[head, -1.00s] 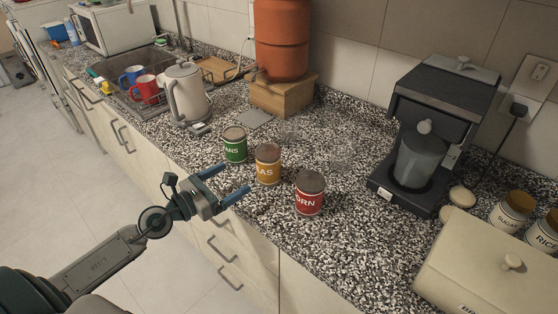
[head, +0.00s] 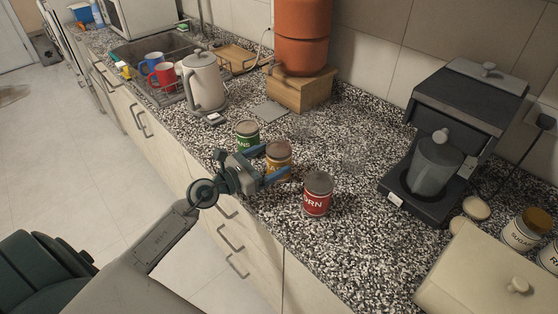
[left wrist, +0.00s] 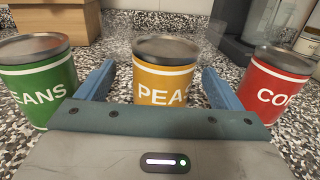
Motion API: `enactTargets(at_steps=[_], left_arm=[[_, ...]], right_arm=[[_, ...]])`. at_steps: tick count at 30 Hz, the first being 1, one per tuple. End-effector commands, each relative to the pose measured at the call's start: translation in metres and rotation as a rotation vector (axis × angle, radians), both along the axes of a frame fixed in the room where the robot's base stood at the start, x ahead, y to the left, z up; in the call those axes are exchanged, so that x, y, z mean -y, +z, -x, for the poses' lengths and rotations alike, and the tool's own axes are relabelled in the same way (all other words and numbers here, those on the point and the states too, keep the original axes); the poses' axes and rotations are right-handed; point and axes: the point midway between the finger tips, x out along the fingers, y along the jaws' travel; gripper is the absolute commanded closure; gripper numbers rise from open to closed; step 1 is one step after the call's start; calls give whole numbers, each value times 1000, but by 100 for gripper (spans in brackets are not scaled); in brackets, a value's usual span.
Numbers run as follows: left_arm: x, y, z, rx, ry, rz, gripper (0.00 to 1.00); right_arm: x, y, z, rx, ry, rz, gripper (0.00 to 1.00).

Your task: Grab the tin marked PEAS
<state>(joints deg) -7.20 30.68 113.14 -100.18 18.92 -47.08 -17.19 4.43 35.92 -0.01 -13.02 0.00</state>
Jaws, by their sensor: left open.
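The yellow tin (head: 279,160) stands upright on the speckled counter; in the left wrist view its label reads PEAS, and this tin (left wrist: 163,77) sits between my fingers. My left gripper (head: 264,164) is open, with one blue finger on each side of the yellow tin; I cannot tell whether either finger touches it. A green tin (head: 247,137), lettered ANS in the left wrist view (left wrist: 40,85), stands to the left. A red tin (head: 317,197), partly lettered CO in the left wrist view (left wrist: 276,85), stands to the right. My right gripper is not in view.
A white kettle (head: 203,82) and the sink with red and blue mugs (head: 163,76) lie to the left. A terracotta water dispenser (head: 302,38) stands on a wooden block behind. A coffee machine (head: 455,120) and a cream bread box (head: 470,285) are at right.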

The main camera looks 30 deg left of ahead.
Motion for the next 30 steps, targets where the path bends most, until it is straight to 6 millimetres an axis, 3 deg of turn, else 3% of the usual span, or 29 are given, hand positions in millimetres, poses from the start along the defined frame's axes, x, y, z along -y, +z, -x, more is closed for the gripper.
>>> enactTargets(at_steps=[3,11,20,30], left_arm=[[7,0,-11,1,2,7,13],[22,-3,-38,0,-1,4,13],[24,-6,-42,-2,-3,0,13],[24,-6,-41,-2,-2,1,76]], right_arm=[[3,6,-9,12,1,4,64],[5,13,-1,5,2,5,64],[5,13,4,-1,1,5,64],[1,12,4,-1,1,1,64]])
